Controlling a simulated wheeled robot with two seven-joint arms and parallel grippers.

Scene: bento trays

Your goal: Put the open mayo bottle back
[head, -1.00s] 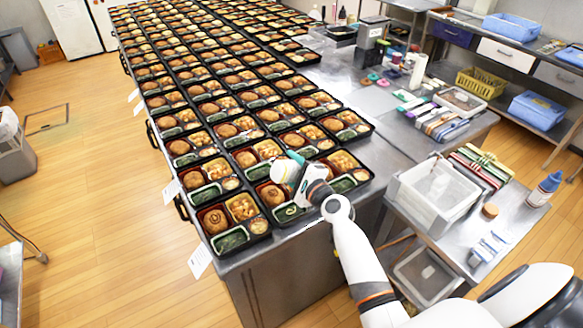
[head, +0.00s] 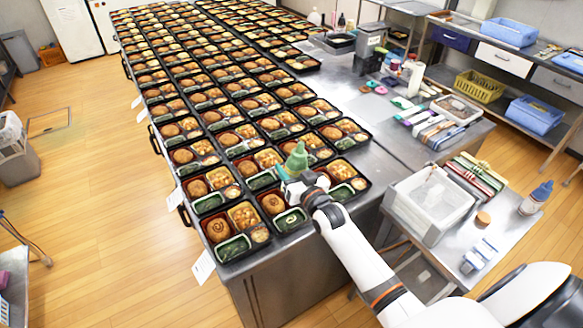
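A bottle with a pale green, cone-shaped top (head: 297,161) is at my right gripper (head: 299,188), above the front trays near the table's right edge. I take it as the open mayo bottle; no label is readable. The top points up. My gripper's white fingers appear closed around the lower body, which they largely hide. A second bottle (head: 535,200), whitish with a blue cap, stands upright on the small side table at the right. My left gripper is not in view.
Bento trays (head: 208,205) fill the long table in rows. The side table (head: 500,243) holds a white bin (head: 401,207), a small orange-brown round piece (head: 483,218) and packets. Bare steel (head: 370,183) lies between trays and bin.

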